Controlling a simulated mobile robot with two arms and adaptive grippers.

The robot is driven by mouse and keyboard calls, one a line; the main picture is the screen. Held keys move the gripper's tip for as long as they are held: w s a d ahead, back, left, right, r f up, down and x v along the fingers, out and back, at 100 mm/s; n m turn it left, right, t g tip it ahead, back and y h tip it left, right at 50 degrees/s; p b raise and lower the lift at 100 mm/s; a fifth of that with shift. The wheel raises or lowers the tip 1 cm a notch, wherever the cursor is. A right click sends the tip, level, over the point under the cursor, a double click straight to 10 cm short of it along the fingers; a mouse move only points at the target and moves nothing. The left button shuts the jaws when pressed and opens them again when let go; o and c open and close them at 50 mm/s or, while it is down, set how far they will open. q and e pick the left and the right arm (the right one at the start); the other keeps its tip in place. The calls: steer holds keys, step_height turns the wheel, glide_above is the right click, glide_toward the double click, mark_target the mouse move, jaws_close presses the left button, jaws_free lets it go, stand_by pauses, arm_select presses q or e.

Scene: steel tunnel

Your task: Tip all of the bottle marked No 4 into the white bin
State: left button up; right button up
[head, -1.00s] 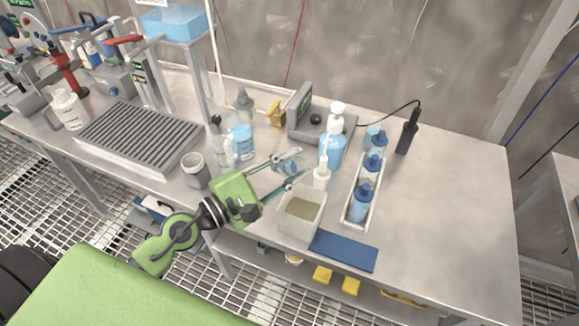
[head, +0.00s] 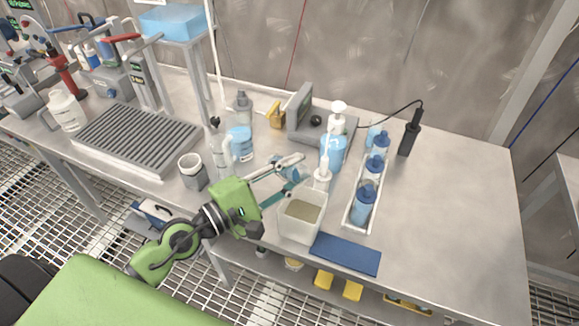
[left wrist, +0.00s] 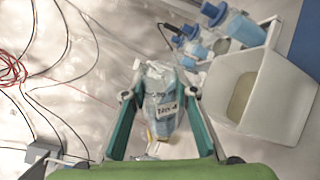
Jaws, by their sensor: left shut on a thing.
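The bottle marked No 4 (left wrist: 162,98) is clear, with a white label, and sits between the teal fingers of my left gripper (left wrist: 160,103) in the left wrist view. In the head view, my left gripper (head: 297,172) is shut on this bottle (head: 283,170), which is partly hidden by the fingers. It is held behind and left of the white bin (head: 290,228), apart from it. The bin is open-topped, with a drab greenish surface inside; it also shows at right in the left wrist view (left wrist: 285,110). My right gripper is out of view.
A white tray (head: 350,222) of blue-capped bottles stands right of the bin, with pump bottles (head: 333,150) behind. A blue mat (head: 345,254) lies at the bench's front edge. A grey cup (head: 193,172) and clear bottles stand left. The bench's right end is clear.

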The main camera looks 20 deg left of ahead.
arm_select(q)
steer(key=shift+d+f+m+b, duration=0.15)
steer(key=shift+f+m+b, duration=0.55)
steer(key=shift+m, duration=0.4)
steer(key=shift+s, duration=0.1)
steer(key=shift+s+d+f+m+b, duration=0.15)
steer(key=shift+f+m+b, duration=0.35)
steer(key=shift+m+b, duration=0.45)
steer(key=shift+m, duration=0.25)
steer(key=shift+s+d+f+m, duration=0.1)
steer(key=shift+d+m, duration=0.2)
steer(key=shift+m, duration=0.9)
steer(key=shift+m, duration=0.3)
